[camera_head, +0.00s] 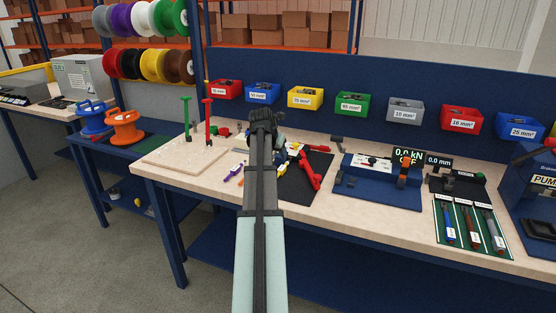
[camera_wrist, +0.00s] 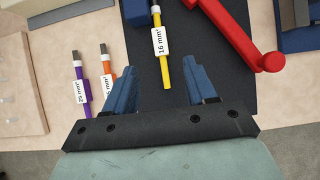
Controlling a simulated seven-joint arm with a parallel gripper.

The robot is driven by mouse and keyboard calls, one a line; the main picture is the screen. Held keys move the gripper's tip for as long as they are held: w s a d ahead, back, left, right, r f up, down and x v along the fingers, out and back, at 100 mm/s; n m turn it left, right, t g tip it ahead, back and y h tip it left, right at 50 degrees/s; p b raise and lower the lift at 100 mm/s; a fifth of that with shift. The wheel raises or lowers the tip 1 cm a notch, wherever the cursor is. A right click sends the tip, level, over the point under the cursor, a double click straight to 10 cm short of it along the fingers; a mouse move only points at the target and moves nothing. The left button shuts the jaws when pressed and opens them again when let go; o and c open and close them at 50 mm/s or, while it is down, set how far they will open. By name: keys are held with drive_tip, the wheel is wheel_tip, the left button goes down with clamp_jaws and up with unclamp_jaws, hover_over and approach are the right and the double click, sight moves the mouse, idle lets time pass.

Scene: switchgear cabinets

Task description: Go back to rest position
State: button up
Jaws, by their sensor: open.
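My gripper (camera_wrist: 162,85) is open, its two blue fingers wide apart in the wrist view with nothing touching them. In the head view my arm reaches over the workbench (camera_head: 330,213), and its dark end (camera_head: 262,122) hides part of the bench behind it. A yellow cable (camera_wrist: 163,68) with a "16 mm²" tag lies between and beyond the fingers in the picture, on a black mat (camera_wrist: 215,55). The exact height of the gripper above the mat is hard to tell.
A red-handled tool (camera_wrist: 235,38) lies right of the yellow cable. A purple cable (camera_wrist: 82,88) and an orange cable (camera_wrist: 106,70) lie left. A blue press fixture (camera_head: 378,186) and a green tool mat (camera_head: 470,226) are further right. Coloured bins (camera_head: 352,103) line the back panel.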

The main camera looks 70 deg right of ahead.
drive_tip(key=shift+v, duration=1.55)
